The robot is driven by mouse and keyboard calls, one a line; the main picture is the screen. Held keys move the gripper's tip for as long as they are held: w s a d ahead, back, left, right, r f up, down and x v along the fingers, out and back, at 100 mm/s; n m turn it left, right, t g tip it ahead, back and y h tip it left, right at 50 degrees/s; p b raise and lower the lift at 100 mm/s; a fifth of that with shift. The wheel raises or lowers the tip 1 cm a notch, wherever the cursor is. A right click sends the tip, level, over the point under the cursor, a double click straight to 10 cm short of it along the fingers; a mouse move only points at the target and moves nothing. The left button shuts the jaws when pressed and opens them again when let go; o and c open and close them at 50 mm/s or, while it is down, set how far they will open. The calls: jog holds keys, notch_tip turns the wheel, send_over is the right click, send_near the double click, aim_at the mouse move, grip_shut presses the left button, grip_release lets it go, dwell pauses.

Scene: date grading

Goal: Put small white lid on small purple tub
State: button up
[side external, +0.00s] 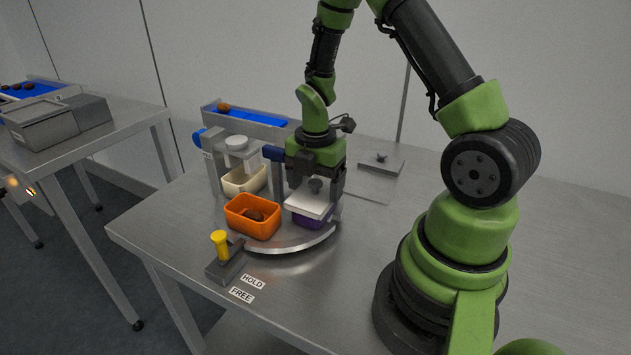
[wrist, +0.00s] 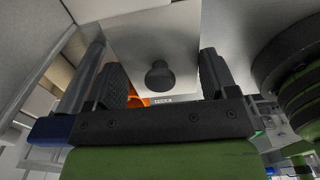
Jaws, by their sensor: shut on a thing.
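The small white lid (side external: 306,204) is a flat square plate with a dark knob on top. My gripper (side external: 317,186) is shut on the lid, with one finger on either side of it. The wrist view shows the lid (wrist: 150,42) from above, with its knob between the fingers. The small purple tub (side external: 314,221) is directly under the lid in the side view, mostly hidden by it. I cannot tell whether the lid touches the tub's rim.
An orange tub (side external: 238,221) holding dates stands left of the purple tub. A cream tub (side external: 241,187) stands behind it, below a white cylinder (side external: 237,143). A yellow-handled lever (side external: 220,243) is at the front. Another knobbed plate (side external: 381,166) lies behind right.

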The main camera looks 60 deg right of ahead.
jog(key=o, duration=0.8)
jog(key=shift+w+r, duration=0.1)
jog(key=shift+r, duration=3.45)
